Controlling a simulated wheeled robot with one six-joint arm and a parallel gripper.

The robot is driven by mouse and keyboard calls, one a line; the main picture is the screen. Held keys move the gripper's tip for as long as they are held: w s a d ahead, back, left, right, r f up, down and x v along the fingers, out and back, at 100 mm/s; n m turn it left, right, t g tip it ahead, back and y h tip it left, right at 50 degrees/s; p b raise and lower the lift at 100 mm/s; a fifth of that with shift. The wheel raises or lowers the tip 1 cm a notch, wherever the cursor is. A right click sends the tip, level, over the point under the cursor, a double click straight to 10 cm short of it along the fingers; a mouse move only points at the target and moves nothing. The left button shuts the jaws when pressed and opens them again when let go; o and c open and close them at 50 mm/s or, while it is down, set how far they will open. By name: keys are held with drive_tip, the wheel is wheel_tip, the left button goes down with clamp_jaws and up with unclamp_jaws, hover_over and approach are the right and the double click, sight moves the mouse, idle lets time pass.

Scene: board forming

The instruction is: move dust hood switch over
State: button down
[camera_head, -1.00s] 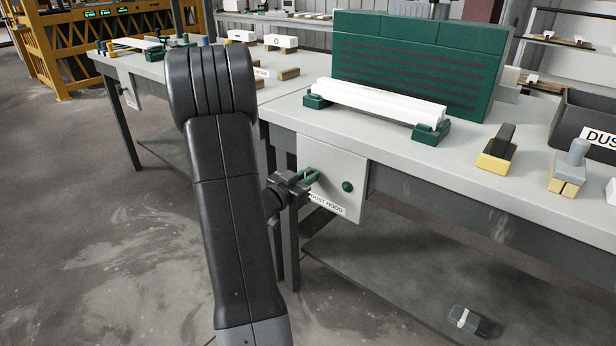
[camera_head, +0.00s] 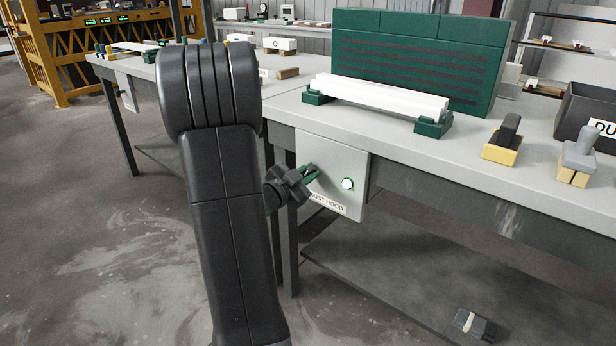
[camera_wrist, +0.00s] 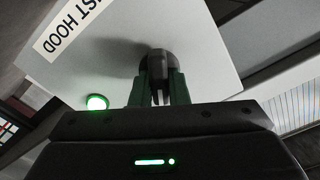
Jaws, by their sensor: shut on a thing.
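The dust hood switch box (camera_head: 345,195) is a pale panel under the front edge of the bench, labelled DUST HOOD. Its round lamp (camera_head: 347,184) glows green, and the lit lamp also shows in the wrist view (camera_wrist: 97,102). The dark round switch knob (camera_wrist: 158,62) is between the green fingers of my gripper (camera_wrist: 158,84), which is shut on it. In the head view my gripper (camera_head: 309,174) is at the left part of the panel, and the knob is mostly hidden there.
The bench top (camera_head: 395,125) above carries white lengths (camera_head: 380,97) on green supports, a green slotted hood (camera_head: 415,65), and yellow-based tools (camera_head: 502,150). A lower shelf (camera_head: 390,270) lies beneath. A small grey object (camera_head: 474,324) is low at the right.

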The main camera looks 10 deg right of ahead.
idle(0.4)
drive_tip(key=c, duration=1.4)
unclamp_jaws()
drive_tip(key=p+v, duration=0.2)
drive_tip(key=v, duration=1.1)
drive_tip(key=shift+s+a, duration=0.25)
drive_tip(key=shift+a, duration=0.05)
drive_tip(key=b+x, duration=0.2)
drive_tip(key=x, duration=1.2)
drive_tip(key=shift+a, duration=0.1)
